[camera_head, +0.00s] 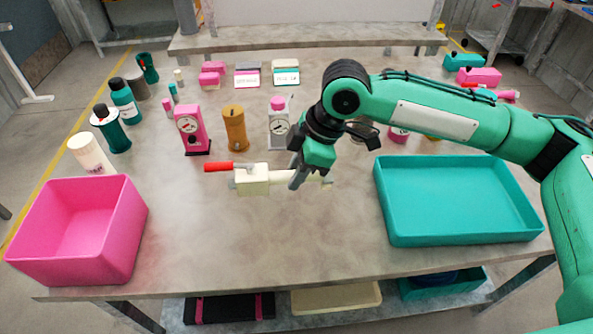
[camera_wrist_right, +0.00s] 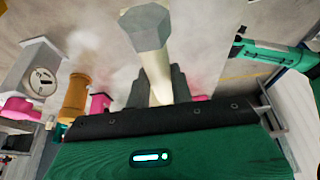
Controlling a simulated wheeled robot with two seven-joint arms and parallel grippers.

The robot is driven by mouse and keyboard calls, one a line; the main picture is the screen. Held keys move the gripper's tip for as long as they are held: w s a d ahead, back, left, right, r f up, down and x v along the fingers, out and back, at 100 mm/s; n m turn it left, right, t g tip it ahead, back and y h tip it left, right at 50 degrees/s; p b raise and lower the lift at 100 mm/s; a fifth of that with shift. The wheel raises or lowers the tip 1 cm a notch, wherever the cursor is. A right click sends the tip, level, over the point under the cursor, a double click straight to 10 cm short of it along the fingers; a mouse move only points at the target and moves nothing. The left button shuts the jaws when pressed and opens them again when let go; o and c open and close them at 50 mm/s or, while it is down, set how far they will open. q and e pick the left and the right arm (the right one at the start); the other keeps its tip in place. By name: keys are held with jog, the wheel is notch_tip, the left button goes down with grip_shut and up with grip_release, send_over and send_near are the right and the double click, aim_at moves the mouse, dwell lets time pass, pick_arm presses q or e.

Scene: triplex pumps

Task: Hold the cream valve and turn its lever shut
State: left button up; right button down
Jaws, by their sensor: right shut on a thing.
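The cream valve (camera_head: 252,181) is over the middle of the table, its pipe running to the right. Its red lever (camera_head: 218,167) points left, roughly in line with the pipe. My right gripper (camera_head: 297,172) is shut on the valve's cream pipe, right of the blocky body. In the right wrist view the pipe (camera_wrist_right: 157,75) sits between the grey fingers, with a hexagonal end (camera_wrist_right: 146,27) beyond them. The lever cannot be made out there. Whether the valve touches the table is unclear. My left gripper is not in view.
A pink bin (camera_head: 82,255) stands at the front left and a teal tray (camera_head: 455,235) at the right. Behind the valve stand a pink gauge (camera_head: 193,130), an orange cylinder (camera_head: 235,128) and a white gauge (camera_head: 279,126). Bottles line the left edge. The front middle table is clear.

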jog(key=shift+f, duration=0.1)
jog(key=shift+f+b, duration=0.45)
jog(key=shift+f, duration=1.85)
jog(key=shift+f, duration=0.35)
jog(key=shift+f+b, duration=0.55)
jog(key=shift+f, duration=1.9)
